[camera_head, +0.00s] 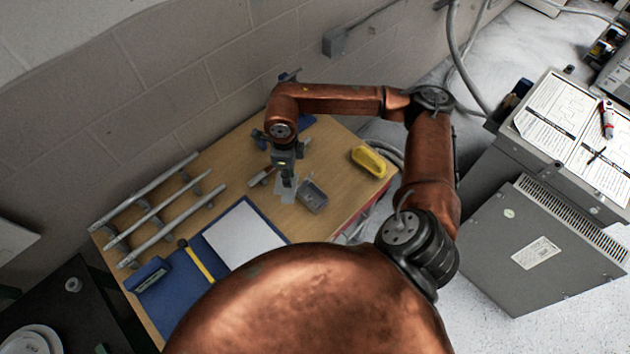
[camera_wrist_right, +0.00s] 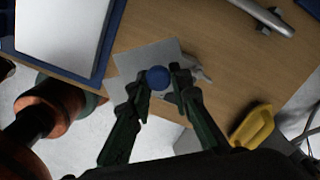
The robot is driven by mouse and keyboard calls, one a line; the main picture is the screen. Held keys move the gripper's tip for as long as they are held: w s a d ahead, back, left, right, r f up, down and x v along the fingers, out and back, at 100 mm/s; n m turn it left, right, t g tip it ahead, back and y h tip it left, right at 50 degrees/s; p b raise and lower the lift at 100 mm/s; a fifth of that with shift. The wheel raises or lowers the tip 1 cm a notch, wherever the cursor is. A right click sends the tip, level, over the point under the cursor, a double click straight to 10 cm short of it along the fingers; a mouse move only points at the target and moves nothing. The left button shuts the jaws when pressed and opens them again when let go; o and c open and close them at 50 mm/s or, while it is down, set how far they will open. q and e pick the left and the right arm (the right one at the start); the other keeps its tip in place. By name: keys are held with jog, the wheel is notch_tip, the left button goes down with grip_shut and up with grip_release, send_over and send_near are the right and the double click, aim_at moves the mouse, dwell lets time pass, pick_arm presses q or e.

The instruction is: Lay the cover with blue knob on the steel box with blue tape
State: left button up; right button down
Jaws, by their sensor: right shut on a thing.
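My right gripper (camera_head: 288,180) points down over the wooden table. In the right wrist view its fingers (camera_wrist_right: 160,88) are shut on the blue knob (camera_wrist_right: 158,77) of a thin grey cover. The flat cover plate (camera_wrist_right: 134,63) shows beyond the fingers; in the head view the pale plate (camera_head: 284,193) is below the fingertips. I cannot tell whether it touches the table. A small open grey steel box (camera_head: 313,197) stands just right of the cover in the head view. I cannot make out any blue tape on it. My left gripper is not in view.
A yellow object (camera_head: 369,161) lies right of the box, near the table edge. A blue folder with white paper (camera_head: 241,233) and metal rails (camera_head: 155,215) occupy the left side. A large grey cabinet (camera_head: 535,235) stands right.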

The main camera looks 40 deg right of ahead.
jog(key=m, duration=0.2)
jog(key=s+d+m, duration=0.1)
jog(key=m, duration=0.1)
jog(key=m+p, duration=0.1)
jog(key=m, duration=0.1)
jog(key=shift+s+d+f+m, duration=0.25)
jog(key=shift+f+m, duration=0.05)
jog(key=shift+f, duration=0.1)
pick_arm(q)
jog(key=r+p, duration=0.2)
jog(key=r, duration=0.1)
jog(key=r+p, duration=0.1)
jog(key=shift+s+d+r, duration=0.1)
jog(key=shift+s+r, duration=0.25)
pick_arm(e)
jog(key=s+d+f+m, duration=0.2)
jog(key=s+d+m, duration=0.2)
jog(key=m, duration=1.5)
jog(key=shift+s+f, duration=0.15)
jog(key=shift+f, duration=0.05)
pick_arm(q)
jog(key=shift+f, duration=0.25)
pick_arm(e)
jog(key=shift+f, duration=0.1)
